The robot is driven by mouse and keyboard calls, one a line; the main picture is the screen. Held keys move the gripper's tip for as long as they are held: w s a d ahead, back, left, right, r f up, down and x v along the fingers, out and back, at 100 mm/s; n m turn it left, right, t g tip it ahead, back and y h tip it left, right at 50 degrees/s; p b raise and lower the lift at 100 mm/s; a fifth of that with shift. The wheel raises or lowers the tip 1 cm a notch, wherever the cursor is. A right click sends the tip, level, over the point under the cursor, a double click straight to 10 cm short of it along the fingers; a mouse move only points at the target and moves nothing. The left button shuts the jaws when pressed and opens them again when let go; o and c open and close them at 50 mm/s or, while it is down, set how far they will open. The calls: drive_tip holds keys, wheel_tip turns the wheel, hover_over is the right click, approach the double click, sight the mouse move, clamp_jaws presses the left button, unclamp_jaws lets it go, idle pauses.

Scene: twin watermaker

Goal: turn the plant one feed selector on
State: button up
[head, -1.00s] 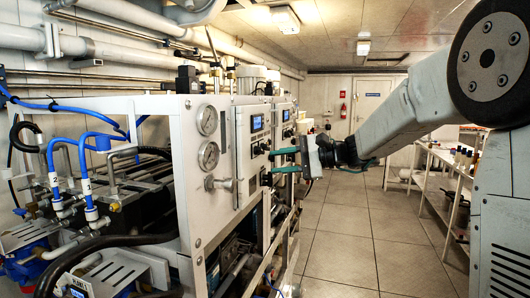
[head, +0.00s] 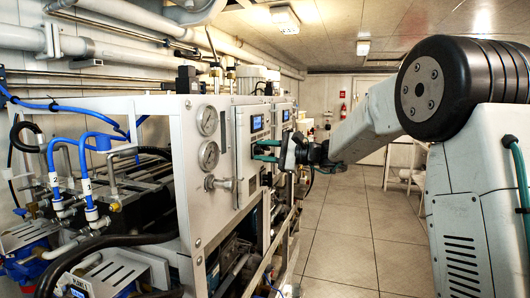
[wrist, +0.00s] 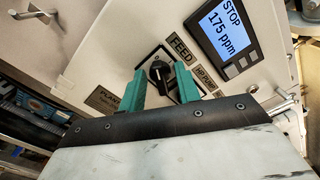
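The feed selector (wrist: 159,72) is a black rotary knob on a square plate on the pale panel, beside the label FEED. My gripper (wrist: 166,84) has green fingers, one on each side of the knob in the wrist view, with gaps showing. It is open; whether a finger touches the knob is unclear. In the head view my gripper (head: 262,150) reaches the front of the plant cabinet (head: 217,170) from the right, and the knob cannot be made out there.
A display (wrist: 228,32) reading STOP and 175 ppm sits right of the knob, with an HP PUMP label nearby. Two gauges (head: 208,120) and a valve handle (head: 219,184) are on the near cabinet face. The tiled aisle (head: 345,225) is clear.

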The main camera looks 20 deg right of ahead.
drive_tip(key=c, duration=0.7)
drive_tip(key=shift+m, duration=0.3)
drive_tip(key=m, duration=0.5)
drive_tip(key=shift+m, duration=0.3)
drive_tip(key=m, duration=0.5)
drive_tip(key=shift+m, duration=0.3)
drive_tip(key=o, duration=0.7)
